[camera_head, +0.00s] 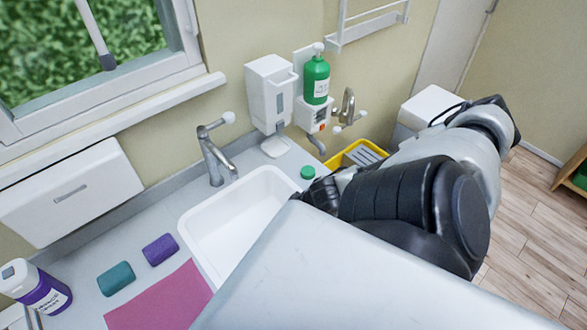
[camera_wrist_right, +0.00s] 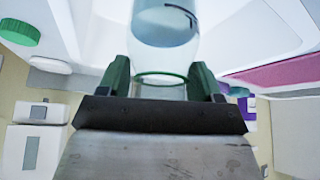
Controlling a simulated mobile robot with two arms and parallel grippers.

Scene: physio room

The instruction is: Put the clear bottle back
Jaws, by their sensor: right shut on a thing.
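The clear bottle (camera_wrist_right: 166,25) shows in the right wrist view, see-through with bluish contents and a dark mark on its side. My right gripper (camera_wrist_right: 160,82) is shut on it, one green-padded finger on each side. In the head view my right gripper (camera_head: 322,194) is mostly hidden behind my arm, at the right side of the white sink (camera_head: 192,236). The bottle cannot be made out there. My left gripper is in neither view.
Teal (camera_head: 116,278) and purple (camera_head: 160,249) rolls, a pink mat (camera_head: 160,302) and a purple-labelled bottle (camera_head: 46,292) lie left. A tap (camera_head: 212,160) and dispensers (camera_head: 270,93) stand behind.

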